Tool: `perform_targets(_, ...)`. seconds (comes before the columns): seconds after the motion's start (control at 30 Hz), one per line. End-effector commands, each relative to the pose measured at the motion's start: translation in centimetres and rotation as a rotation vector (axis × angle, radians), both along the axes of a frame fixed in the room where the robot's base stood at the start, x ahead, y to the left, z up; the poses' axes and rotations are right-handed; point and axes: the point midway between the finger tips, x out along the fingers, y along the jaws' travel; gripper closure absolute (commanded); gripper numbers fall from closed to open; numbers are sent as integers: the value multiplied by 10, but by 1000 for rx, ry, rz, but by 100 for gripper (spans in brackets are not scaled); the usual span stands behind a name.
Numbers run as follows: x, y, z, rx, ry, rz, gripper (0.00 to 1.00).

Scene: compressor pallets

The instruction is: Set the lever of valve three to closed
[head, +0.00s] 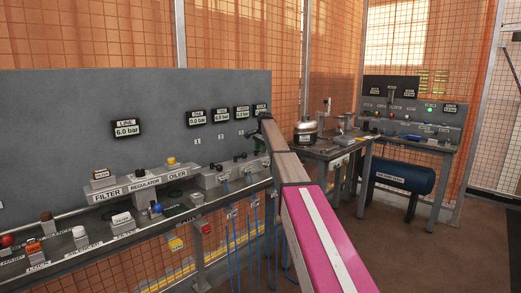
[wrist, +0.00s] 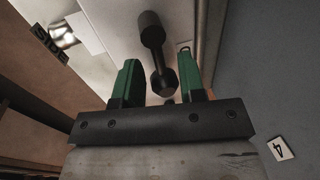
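In the wrist view my gripper (wrist: 158,70) is open, with its green fingers apart. A black lever (wrist: 154,45) with a rounded knob shows between and beyond the fingers, with a gap on each side; I see no grip on it. A label reading 4 (wrist: 281,148) is on the grey panel to the right; I cannot tell from this view which valve the lever belongs to. In the head view, the valve row (head: 212,178) with small dark levers runs along the grey panel (head: 70,110).
Pressure displays (head: 196,117) sit above the valves, and blue hoses (head: 236,245) hang below. Filter, regulator and oiler blocks (head: 107,191) stand left. A bench (head: 328,148) and blue tank (head: 404,176) are at right. Floor is free at right.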

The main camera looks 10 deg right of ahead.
Motion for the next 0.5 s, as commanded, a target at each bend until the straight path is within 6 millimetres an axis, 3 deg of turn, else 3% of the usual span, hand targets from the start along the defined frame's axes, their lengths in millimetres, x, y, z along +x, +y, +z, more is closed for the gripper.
perform_targets(0.07,0,0,0,0,0,0,66)
perform_targets(0.17,0,0,0,0,0,0,99)
perform_targets(0.5,2,-3,0,-6,-5,-8,100)
